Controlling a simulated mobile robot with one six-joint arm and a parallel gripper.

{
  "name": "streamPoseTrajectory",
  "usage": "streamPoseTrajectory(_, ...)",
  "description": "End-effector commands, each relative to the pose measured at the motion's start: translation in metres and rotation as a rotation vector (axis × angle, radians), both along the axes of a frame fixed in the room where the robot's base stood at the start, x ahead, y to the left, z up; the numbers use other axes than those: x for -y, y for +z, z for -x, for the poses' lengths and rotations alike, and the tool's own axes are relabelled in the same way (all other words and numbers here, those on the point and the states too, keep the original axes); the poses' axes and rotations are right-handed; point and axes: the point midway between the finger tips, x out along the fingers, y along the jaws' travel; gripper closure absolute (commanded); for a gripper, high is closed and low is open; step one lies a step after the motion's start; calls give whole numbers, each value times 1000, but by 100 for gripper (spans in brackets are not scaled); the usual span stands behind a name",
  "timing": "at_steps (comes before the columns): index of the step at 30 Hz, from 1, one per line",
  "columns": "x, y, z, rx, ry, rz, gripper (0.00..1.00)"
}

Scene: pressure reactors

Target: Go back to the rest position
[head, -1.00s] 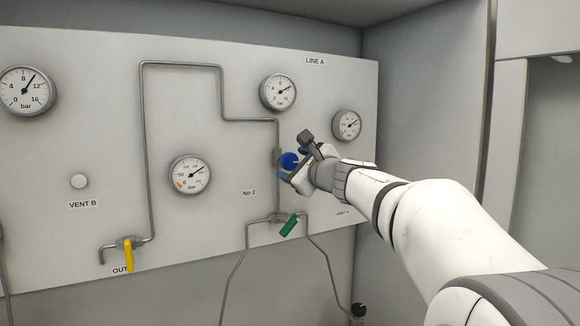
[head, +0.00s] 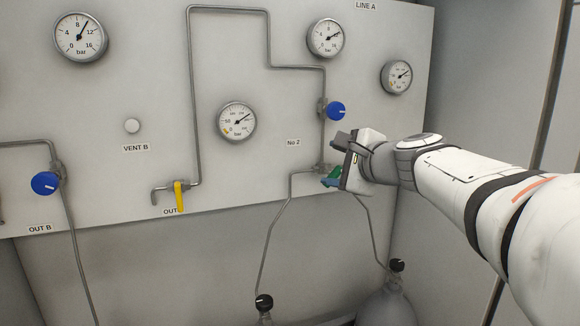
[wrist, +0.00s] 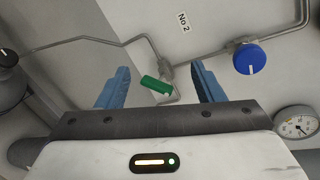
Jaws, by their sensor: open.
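My gripper (head: 338,160) is in front of the panel, right of the "No 2" label, and overlaps the green valve handle (head: 331,178) in the head view. In the wrist view my gripper (wrist: 160,85) shows two blue fingers spread wide with nothing held between them. The green handle (wrist: 156,85) shows beyond the gap between the fingers; I cannot tell the exact distance. The blue knob (head: 335,111) on the pipe is above my gripper and clear of it. It also shows in the wrist view (wrist: 248,57), right of the fingers.
The panel carries several gauges, including one at the centre (head: 236,122), a yellow handle (head: 179,196) and another blue knob (head: 45,183) at left. Thin pipes run down to bottles (head: 388,300) below. A side wall (head: 476,75) stands at the right.

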Motion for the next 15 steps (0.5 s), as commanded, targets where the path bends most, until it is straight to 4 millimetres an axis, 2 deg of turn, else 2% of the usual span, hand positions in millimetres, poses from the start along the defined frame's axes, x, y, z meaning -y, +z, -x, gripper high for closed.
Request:
streamPoseTrajectory(1,-10,-26,19,-25,64,129,39)
streamPoseTrajectory(3,-20,-64,46,-62,167,325,39)
streamPoseTrajectory(7,-25,-133,102,-130,383,672,39)
streamPoseTrajectory(12,-10,-212,178,-212,698,1083,39)
streamPoseTrajectory(15,5,-244,214,-250,866,1268,39)
